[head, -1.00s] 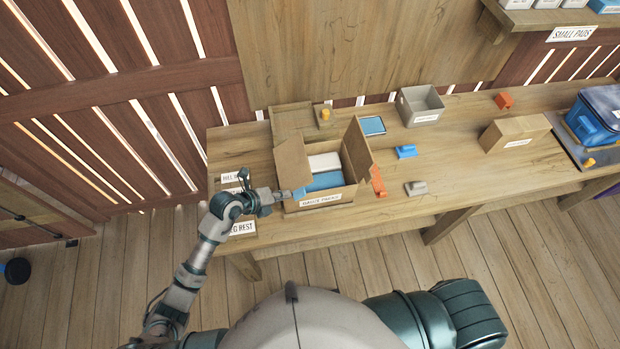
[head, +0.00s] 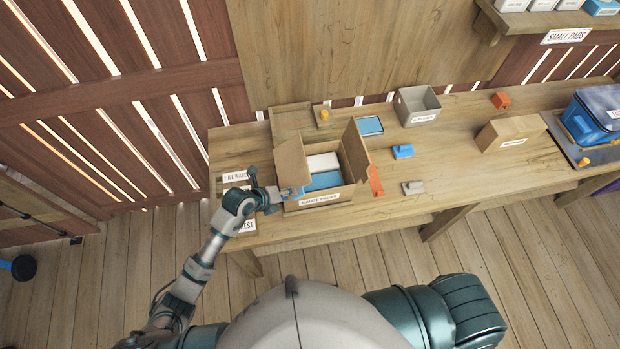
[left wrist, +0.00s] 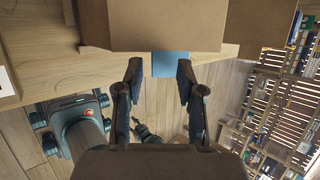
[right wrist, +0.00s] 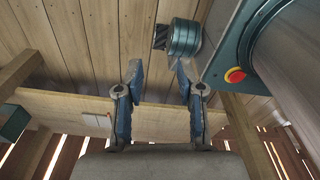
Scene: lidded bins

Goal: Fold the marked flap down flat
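An open cardboard box (head: 318,201) with a front label stands on the table. It holds a white pack (head: 322,161) and a blue pack (head: 324,180). Its left flap (head: 290,162) and right flap (head: 354,146) stand up. A small blue patch (head: 298,193) shows at the box's front left corner; a blue square (left wrist: 170,64) also shows below cardboard in the left wrist view. I cannot tell for sure which flap bears it. My left gripper (left wrist: 157,75) is open and empty, close to that corner; contact is unclear. My right gripper (right wrist: 158,72) is open and empty, away from the box.
An orange-red piece (head: 376,180) lies right of the box, near a blue block (head: 403,151) and a grey block (head: 413,187). A grey bin (head: 417,105), closed carton (head: 511,133) and blue lidded bin (head: 596,118) stand farther right. Label cards lie left of the box.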

